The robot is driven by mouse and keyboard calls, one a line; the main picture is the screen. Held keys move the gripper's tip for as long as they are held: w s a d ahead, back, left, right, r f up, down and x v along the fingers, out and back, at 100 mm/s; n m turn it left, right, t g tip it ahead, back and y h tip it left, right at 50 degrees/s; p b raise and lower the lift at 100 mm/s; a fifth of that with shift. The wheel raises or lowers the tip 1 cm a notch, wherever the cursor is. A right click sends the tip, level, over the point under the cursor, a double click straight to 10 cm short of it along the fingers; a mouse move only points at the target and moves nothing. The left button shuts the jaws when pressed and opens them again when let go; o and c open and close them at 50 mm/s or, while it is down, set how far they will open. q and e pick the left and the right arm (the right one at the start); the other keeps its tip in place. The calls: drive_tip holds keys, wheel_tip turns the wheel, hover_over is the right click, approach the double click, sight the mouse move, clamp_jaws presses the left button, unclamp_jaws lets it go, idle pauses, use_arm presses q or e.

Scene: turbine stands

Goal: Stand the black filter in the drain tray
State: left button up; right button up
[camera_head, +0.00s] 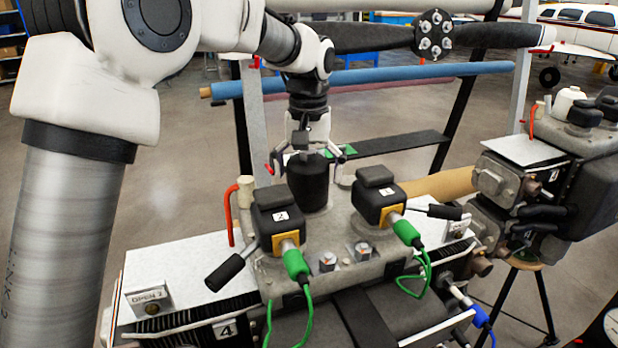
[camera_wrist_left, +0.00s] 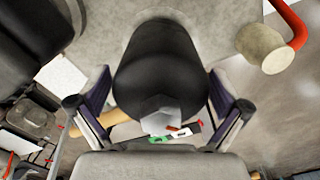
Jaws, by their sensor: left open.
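The black filter (camera_head: 308,184) is a dark cylinder standing upright on the grey top of the engine, between two black box-shaped units. My left gripper (camera_head: 308,168) comes down over it from above, with a finger on either side. In the left wrist view the filter (camera_wrist_left: 158,70) lies between the two spread fingers of my left gripper (camera_wrist_left: 160,105), with gaps visible beside it. The gripper is open. I cannot make out a drain tray for certain in either view. My right gripper is out of view.
Black units with yellow bases (camera_head: 378,195) and green cables (camera_head: 408,232) flank the filter. A red-orange hose (camera_head: 231,215) rises at the left. A dark flat bar (camera_head: 395,146) and a blue roll (camera_head: 370,76) lie behind. A second engine (camera_head: 545,180) stands at the right.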

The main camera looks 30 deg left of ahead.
sight(308, 157)
use_arm(q)
drive_tip(key=shift+c, duration=0.4)
drive_tip(key=shift+s, duration=0.1)
drive_tip(key=c, duration=1.5)
drive_tip(key=shift+o, duration=0.2)
drive_tip(key=shift+r, duration=0.1)
drive_tip(key=shift+r, duration=0.6)
drive_tip(key=shift+r, duration=0.9)
